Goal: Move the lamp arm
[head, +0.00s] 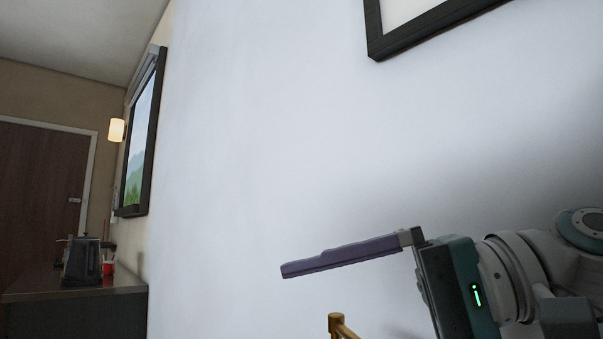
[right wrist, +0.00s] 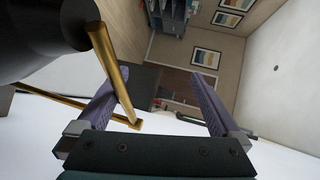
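The brass lamp arm (right wrist: 112,72) shows in the right wrist view, with a black lamp shade (right wrist: 40,35) at its upper end. A second brass rod (right wrist: 50,97) runs left from the joint at its lower end. My right gripper (right wrist: 154,78) is open with its purple fingers wide apart. The lamp arm crosses the picture in front of the left-hand finger; I cannot tell whether they touch. In the head view my right gripper (head: 284,270) points left, above a brass end of the lamp (head: 337,325) at the bottom edge. My left gripper is out of view.
A white wall (head: 250,130) fills most of the head view, with a framed picture (head: 425,35) at the top right. At the far left a dark kettle (head: 83,262) and a red cup (head: 108,267) stand on a counter (head: 75,290), below a wall screen (head: 140,140).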

